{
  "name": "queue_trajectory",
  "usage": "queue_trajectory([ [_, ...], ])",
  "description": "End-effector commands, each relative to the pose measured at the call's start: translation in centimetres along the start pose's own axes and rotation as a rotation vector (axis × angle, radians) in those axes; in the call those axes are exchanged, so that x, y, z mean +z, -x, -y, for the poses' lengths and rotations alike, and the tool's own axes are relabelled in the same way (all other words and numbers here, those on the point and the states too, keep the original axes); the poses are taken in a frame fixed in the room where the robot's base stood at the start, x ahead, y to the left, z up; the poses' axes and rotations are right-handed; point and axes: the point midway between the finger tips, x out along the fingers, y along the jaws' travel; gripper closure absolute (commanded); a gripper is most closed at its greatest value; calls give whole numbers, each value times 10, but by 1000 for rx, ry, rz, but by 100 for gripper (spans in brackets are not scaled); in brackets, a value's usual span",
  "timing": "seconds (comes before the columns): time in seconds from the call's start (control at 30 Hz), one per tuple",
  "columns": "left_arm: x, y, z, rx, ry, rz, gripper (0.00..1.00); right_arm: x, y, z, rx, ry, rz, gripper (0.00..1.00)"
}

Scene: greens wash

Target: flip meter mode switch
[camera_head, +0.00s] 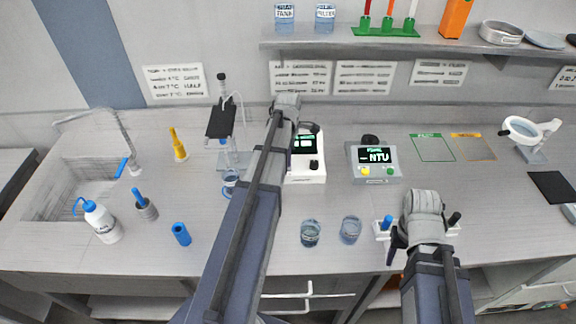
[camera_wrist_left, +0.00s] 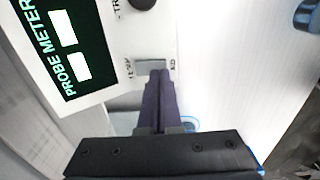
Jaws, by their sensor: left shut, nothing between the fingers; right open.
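The white probe meter (camera_head: 307,173) stands on the bench, partly hidden behind my left arm in the head view. In the left wrist view its dark screen (camera_wrist_left: 62,45) reads PROBE METER, with a black knob (camera_wrist_left: 143,3) beside it. A grey mode switch (camera_wrist_left: 153,65) with small printed labels sits on the meter's face. My left gripper (camera_wrist_left: 160,75) is shut and empty, its fingertips at the switch and overlapping its edge; I cannot tell whether they touch. My right gripper (camera_head: 400,238) is open over the front right of the bench, its fingers mostly hidden by the wrist.
A grey NTU meter (camera_head: 375,172) stands to the right. Two glass beakers (camera_head: 310,233) (camera_head: 350,229) stand at the front middle. A white rack (camera_head: 382,232) is beside my right gripper. A sink (camera_head: 88,180) and a wash bottle (camera_head: 102,222) are at the left.

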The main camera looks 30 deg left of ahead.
Motion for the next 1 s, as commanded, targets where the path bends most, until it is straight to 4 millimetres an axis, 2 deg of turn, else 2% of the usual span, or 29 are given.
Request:
queue_trajectory([
  [1.0, 0, -9, 0, 0, 0, 0, 100, 0, -9, 1, 0, 0, 0, 50],
])
